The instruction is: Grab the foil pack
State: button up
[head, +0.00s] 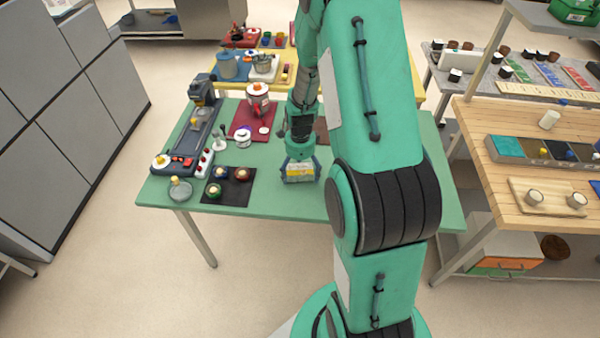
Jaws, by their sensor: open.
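The foil pack (299,173), a small silvery and yellow block, stands on the green table (272,198) near its front edge, in the middle of the head view. My gripper (300,166) points down right over it. The jaws are open, with one finger at the pack's left side and one at its right side. I cannot tell whether the fingers touch it. My gripper hides the pack's upper part.
Left of the pack is a dark mat (228,198) with several small round items. Beyond are a red mat (243,133) with a red and white appliance (258,100), and a long grey machine (192,135). A wooden bench (470,135) stands at right.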

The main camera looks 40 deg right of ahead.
aim_at(300, 171)
jog(key=c, duration=1.5)
jog(key=shift+r+p, duration=0.3)
jog(key=shift+r, duration=0.55)
notch_tip(300, 171, up, 2)
jog(key=shift+r+p, duration=0.2)
jog(key=shift+p, duration=0.2)
jog(key=s+a, duration=0.2)
jog(key=s, duration=0.2)
jog(key=s+a+p, duration=0.1)
jog(key=s+a, duration=0.1)
jog(key=s, duration=0.3)
jog(key=s+a+r+p, duration=0.1)
jog(key=s+a, duration=0.2)
jog(key=s, duration=0.2)
jog(key=shift+s, duration=0.2)
